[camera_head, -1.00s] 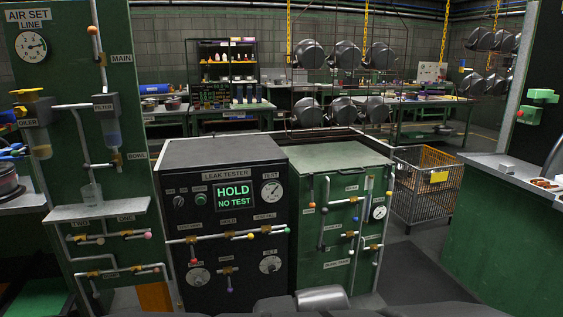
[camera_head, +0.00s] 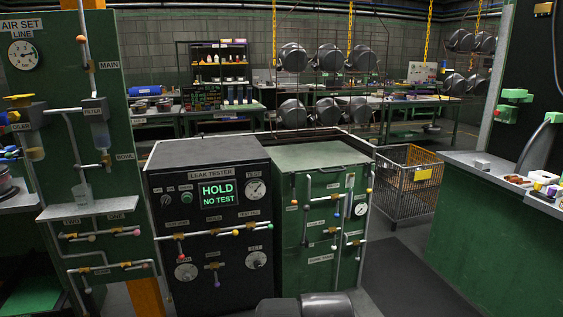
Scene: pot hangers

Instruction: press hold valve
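The black leak tester (camera_head: 209,172) stands in the middle, with a green lit screen (camera_head: 218,194) reading "HOLD NO TEST". On its front, a small label that seems to read HOLD (camera_head: 213,218) sits above a horizontal pipe (camera_head: 215,235) with several small valves. Near that label is a valve lever with a yellow-orange ball (camera_head: 236,232). A pale-green ball (camera_head: 268,226) is to its right, and a red-tipped lever hangs at the left. A purple ball (camera_head: 217,284) hangs lower down. My gripper's fingers are not visible; only rounded grey parts of my own body show at the bottom edge.
A green cabinet (camera_head: 320,157) with pipes and valves adjoins the tester on the right. The green air-set panel (camera_head: 120,130) stands at the left with a protruding shelf (camera_head: 90,209). A wire cart (camera_head: 405,190) and a green counter (camera_head: 470,210) are at the right, with dark floor between.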

